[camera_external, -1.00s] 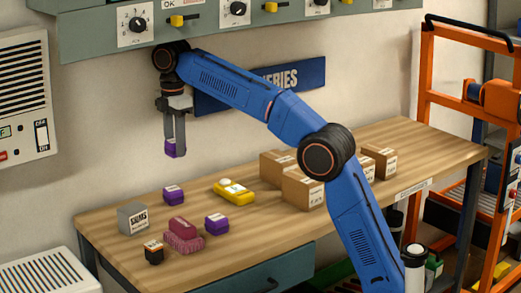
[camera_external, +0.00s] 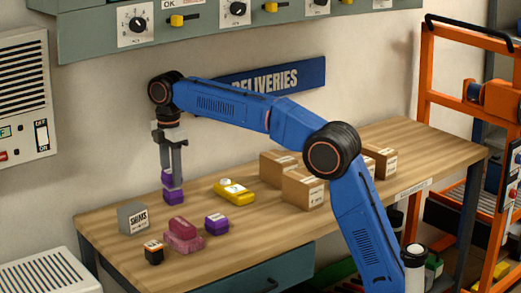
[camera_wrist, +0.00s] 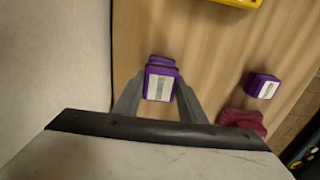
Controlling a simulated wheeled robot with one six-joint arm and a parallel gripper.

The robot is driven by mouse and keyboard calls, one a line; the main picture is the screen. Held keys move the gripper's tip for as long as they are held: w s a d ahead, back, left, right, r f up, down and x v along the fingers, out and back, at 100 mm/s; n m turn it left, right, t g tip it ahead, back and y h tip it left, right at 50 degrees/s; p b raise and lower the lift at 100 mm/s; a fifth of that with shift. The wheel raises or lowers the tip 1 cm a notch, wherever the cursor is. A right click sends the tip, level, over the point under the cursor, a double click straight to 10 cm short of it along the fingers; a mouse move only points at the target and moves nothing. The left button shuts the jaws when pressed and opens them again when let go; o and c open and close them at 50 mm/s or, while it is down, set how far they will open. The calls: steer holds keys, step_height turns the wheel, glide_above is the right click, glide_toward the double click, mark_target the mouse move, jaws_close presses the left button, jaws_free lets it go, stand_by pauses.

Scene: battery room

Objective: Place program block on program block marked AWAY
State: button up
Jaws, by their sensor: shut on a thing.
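My gripper (camera_external: 172,172) is shut on a purple program block (camera_external: 167,178) at the back left of the table. The held block is directly above another purple program block (camera_external: 173,196) standing on the table, and looks in contact with it or very close. In the wrist view the held block (camera_wrist: 160,84) with a white label sits between the fingers and hides most of the lower block (camera_wrist: 161,60). A third purple block (camera_external: 216,224) stands apart to the front right. The label words are too small to read.
A grey box marked SHIMS (camera_external: 133,219), a pink block on a pink base (camera_external: 183,240) and a small black-and-orange block (camera_external: 153,253) stand nearby. A yellow device (camera_external: 234,191) and several cardboard boxes (camera_external: 303,188) lie to the right. The wall is close behind.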

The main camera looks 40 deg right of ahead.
steer(key=shift+f, duration=0.5)
steer(key=shift+f, duration=0.1)
steer(key=o, duration=1.1)
step_height(320, 180, up, 12)
steer(key=shift+f, duration=0.1)
steer(key=shift+r, duration=0.25)
steer(key=shift+d, duration=0.1)
